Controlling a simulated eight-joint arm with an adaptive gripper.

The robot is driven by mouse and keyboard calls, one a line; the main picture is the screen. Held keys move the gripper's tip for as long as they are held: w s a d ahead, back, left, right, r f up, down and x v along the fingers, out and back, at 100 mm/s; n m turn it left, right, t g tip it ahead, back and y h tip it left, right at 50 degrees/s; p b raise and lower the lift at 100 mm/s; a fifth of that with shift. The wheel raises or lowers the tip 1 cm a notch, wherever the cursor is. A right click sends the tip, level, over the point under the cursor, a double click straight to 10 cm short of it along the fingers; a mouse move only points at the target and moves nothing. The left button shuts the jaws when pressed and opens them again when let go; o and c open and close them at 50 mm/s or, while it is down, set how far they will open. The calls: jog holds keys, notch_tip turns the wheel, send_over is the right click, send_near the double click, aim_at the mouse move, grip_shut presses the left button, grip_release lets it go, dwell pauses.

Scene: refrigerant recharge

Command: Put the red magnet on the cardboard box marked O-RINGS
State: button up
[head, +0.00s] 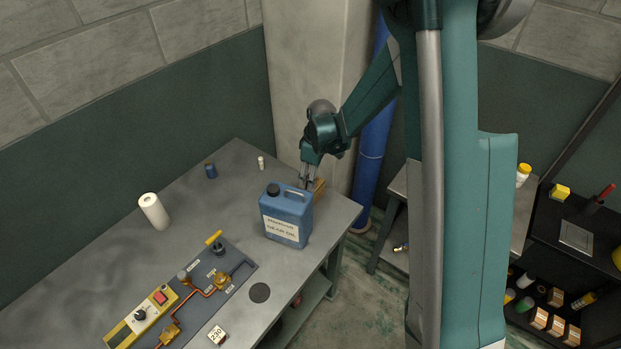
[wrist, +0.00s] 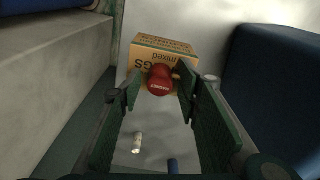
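The cardboard box (wrist: 165,47) with printed lettering stands behind the blue jug at the table's far right corner. It shows partly in the head view (head: 319,189). In the wrist view its lettering is upside down; "GS" and "mixed" can be read, and the rest is covered. The red magnet (wrist: 160,80), round with a small white label, appears against the box, over part of its lettering. My gripper (wrist: 160,92) has its fingers on either side of the magnet, with a narrow gap visible at each side. In the head view my gripper (head: 309,181) points down at the box, and the magnet is hidden.
The blue GEAR OIL jug (head: 287,217) stands close beside the box and my gripper. A pale pillar (head: 318,90) rises behind the table corner.

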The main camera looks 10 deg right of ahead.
jog(key=shift+r, duration=0.25)
notch_tip(320, 180, up, 12)
jog(key=d, duration=0.1)
jog(key=shift+s, duration=0.45)
dwell(0.5)
jog(key=shift+f, duration=0.1)
jog(key=shift+d, duration=0.1)
dwell(0.4)
jog(key=s+d+r+m+t, duration=0.1)
jog(key=s+d+r+m, duration=0.15)
jog(key=s+r, duration=0.45)
jog(key=s+d+r+m+t, duration=0.2)
jog(key=s+r+m, duration=0.1)
jog(key=s+r, duration=0.4)
jog(key=s+d+r+m+t, duration=0.1)
jog(key=s+d+m, duration=0.1)
jog(key=s, duration=0.7)
jog(key=s+d+r+m+t+h, duration=0.1)
jog(key=s+m, duration=0.3)
jog(key=s, duration=0.6)
jog(key=shift+s+d+r+t, duration=0.2)
jog(key=shift+d+r+t, duration=0.1)
jog(key=shift+d+t, duration=0.45)
